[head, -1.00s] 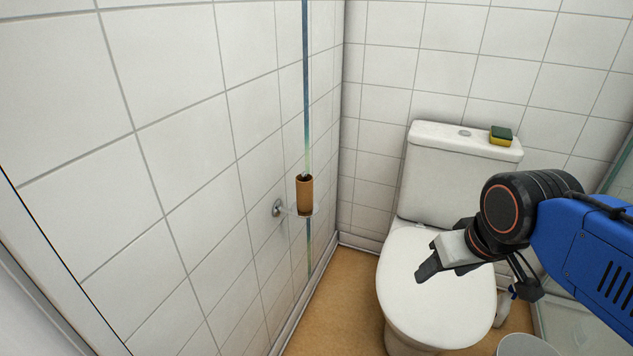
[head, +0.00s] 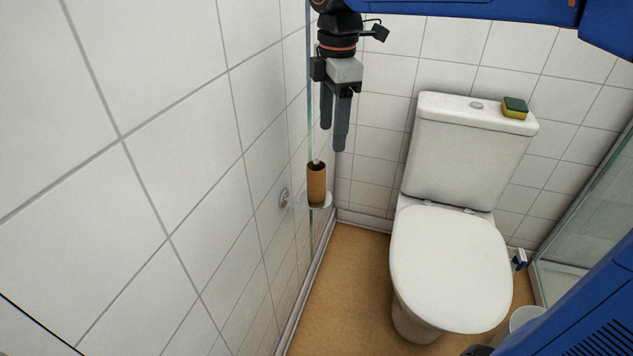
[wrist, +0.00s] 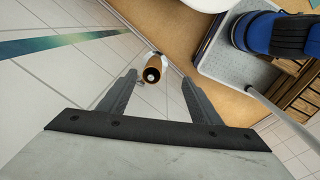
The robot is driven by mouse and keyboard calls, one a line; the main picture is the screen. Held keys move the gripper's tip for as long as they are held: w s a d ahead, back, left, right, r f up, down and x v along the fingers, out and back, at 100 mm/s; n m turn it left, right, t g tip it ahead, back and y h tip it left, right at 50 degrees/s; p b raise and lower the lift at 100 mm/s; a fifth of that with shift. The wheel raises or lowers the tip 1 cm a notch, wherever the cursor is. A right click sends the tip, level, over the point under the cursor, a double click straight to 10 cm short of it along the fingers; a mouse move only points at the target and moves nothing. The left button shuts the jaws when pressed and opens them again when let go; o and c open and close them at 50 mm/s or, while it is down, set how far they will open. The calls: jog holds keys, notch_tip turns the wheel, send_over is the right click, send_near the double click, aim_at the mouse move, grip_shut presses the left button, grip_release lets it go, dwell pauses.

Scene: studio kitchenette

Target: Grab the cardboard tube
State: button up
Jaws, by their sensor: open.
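The cardboard tube (head: 316,185) is a brown upright cylinder on a small wall-mounted holder (head: 319,205) at the left tiled wall. Something pale shows at its top opening. My gripper (head: 333,140) points down above the tube, its fingers apart and empty. In the wrist view the tube (wrist: 153,68) shows end-on, beyond the fingertips and between the lines of the two fingers of my gripper (wrist: 160,80). A gap separates the fingertips from the tube.
A white toilet (head: 450,265) with its lid down stands to the right. A green and yellow sponge (head: 515,107) lies on its cistern (head: 470,145). A glass screen (head: 590,210) is at the far right. Brown floor (head: 345,290) is clear between wall and toilet.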

aim_at(314, 161)
jog(key=a+n, duration=0.1)
jog(key=w+a, duration=0.1)
jog(key=a, duration=0.1)
jog(key=shift+a+r+n, duration=0.1)
jog(key=shift+r+n, duration=0.05)
jog(key=shift+n, duration=0.25)
jog(key=shift+a, duration=0.25)
jog(key=shift+a+f, duration=0.1)
jog(key=shift+f, duration=0.3)
notch_tip(314, 161, down, 11)
jog(key=shift+f, duration=0.1)
jog(key=shift+w+d+f, duration=0.1)
jog(key=shift+d+f, duration=0.1)
jog(key=shift+f, duration=1.15)
jog(key=shift+d+f, duration=0.15)
jog(key=shift+f, duration=1.15)
jog(key=shift+c, duration=0.6)
jog(key=c, duration=1)
